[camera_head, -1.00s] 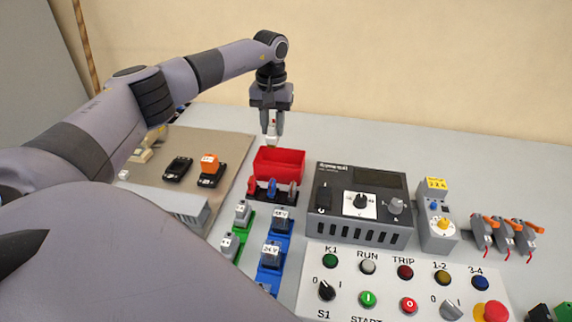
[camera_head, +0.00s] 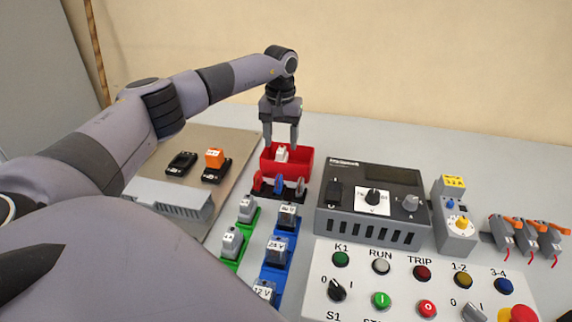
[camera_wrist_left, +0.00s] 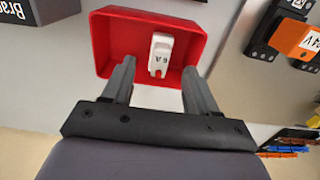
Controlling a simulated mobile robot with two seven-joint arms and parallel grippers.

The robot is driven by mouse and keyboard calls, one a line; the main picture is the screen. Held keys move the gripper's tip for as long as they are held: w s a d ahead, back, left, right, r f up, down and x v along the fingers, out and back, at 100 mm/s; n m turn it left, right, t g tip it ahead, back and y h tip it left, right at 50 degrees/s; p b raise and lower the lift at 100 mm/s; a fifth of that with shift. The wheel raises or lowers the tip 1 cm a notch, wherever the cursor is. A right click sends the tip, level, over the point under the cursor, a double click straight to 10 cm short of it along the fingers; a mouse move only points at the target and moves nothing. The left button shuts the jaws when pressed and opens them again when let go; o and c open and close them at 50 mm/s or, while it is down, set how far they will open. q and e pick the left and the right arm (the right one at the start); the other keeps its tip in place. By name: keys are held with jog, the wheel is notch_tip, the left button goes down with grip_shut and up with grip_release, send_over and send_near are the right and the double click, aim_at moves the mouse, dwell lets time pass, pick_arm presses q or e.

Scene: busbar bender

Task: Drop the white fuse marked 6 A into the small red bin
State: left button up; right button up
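My left gripper (camera_head: 281,147) is over the bin, pointing down. Its fingers are spread wide with a gap on both sides of the fuse, which they do not touch. I cannot tell whether the fuse lies flat on the bin floor. My right gripper is not in view.
Fuse holders with coloured fuses (camera_head: 279,187) stand just in front of the bin. The dark device with dials (camera_head: 372,200) is to the right, with the button panel (camera_head: 400,280) before it. An orange relay (camera_head: 214,158) sits on a black base at left. The table behind is clear.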

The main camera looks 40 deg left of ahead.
pick_arm(q)
notch_tip(320, 180, up, 7)
dwell(0.7)
dwell(0.4)
